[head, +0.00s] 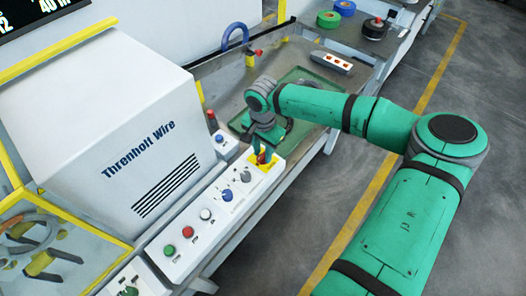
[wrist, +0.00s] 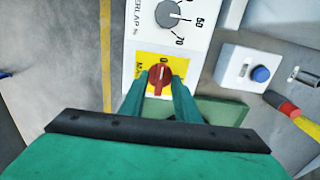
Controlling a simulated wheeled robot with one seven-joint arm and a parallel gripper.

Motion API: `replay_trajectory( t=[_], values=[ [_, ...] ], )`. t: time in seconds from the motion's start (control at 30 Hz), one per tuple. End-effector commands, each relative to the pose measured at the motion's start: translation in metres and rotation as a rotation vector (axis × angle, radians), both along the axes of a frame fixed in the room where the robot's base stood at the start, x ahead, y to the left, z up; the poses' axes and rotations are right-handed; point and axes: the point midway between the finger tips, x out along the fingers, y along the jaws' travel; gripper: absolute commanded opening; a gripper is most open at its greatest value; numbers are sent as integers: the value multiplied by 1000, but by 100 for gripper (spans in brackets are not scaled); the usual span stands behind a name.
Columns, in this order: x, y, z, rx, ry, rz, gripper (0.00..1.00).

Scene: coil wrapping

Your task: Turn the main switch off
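The main switch is a red rotary knob (wrist: 160,79) on a yellow plate (wrist: 178,66) at the end of the white control panel. A "0" is printed above the knob, and partly hidden lettering starting with "MA" stands to its left. The knob's bar looks roughly upright in the wrist view, in line with the "0". My gripper (wrist: 160,86) points at the knob, with one finger on each side. The fingers are apart, and I see no clear grip on the knob. In the head view the red knob (head: 262,158) shows below my gripper (head: 262,146), partly covered.
The panel also carries a grey dial (wrist: 168,14), a blue knob (head: 227,195), and green (head: 169,250) and red (head: 187,232) buttons. A small box with a blue button (wrist: 261,74) stands beside it. A green tray (head: 300,84) lies behind my gripper.

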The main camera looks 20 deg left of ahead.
Motion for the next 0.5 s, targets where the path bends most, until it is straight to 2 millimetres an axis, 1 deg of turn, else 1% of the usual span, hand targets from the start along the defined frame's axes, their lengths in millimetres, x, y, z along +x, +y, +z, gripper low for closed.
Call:
replay_trajectory(
  t=[0.17,0.27,0.37,0.5],
  values=[
    [0,0,1,0,0,-1,29],
    [1,0,8,0,-2,-1,29],
    [1,0,21,1,-3,-1,29],
    [2,0,48,0,-4,-1,29]
  ],
)
